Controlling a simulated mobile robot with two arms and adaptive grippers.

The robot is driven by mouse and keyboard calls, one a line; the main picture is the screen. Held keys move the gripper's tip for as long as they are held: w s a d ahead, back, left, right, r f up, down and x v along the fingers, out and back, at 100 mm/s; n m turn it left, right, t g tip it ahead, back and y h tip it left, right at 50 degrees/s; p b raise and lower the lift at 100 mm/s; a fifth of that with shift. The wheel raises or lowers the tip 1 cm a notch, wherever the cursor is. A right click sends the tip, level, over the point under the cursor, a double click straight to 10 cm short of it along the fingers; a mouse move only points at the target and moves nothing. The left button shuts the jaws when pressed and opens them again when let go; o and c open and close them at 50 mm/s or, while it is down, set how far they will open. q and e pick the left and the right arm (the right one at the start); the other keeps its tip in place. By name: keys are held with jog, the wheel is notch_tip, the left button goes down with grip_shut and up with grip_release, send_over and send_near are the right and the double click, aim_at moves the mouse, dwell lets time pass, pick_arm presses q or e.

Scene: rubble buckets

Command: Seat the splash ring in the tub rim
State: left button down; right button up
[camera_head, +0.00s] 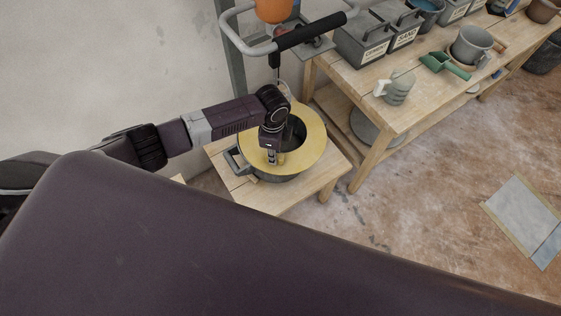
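The yellow splash ring (311,150) lies over the top of a dark grey tub (283,177) on a small wooden table. The ring's open middle shows the dark inside of the tub. A grey tub handle (232,161) sticks out at the left. My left arm reaches in from the left. Its gripper (272,160) points down at the ring's near left part. The fingertips are small and partly hidden, so I cannot tell whether they grip the ring. I cannot tell whether the ring sits fully down in the rim. My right gripper is out of view.
A grey tubular handle with a black grip (310,32) and an orange part (274,10) stands behind the tub. A longer workbench (400,112) at the right holds grey bins (362,40), a green scoop (443,65) and a bucket (471,46).

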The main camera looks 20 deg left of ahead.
pick_arm(q)
jog(key=w+a, duration=0.1)
jog(key=w+a+b, duration=0.1)
jog(key=a, duration=0.1)
jog(key=shift+w+a+f+b, duration=0.2)
jog(key=shift+w+b, duration=0.1)
jog(key=shift+w, duration=0.1)
jog(key=shift+f+b, duration=0.6)
jog(key=shift+f, duration=0.3)
jog(key=shift+f+b, duration=0.4)
jog(key=shift+f, duration=0.85)
jog(key=shift+f+b, duration=0.45)
jog(key=shift+f, duration=0.25)
dwell(0.4)
jog(key=c, duration=1.7)
grip_release()
jog(key=shift+o, duration=0.2)
jog(key=r, duration=1.2)
jog(key=shift+s, duration=0.2)
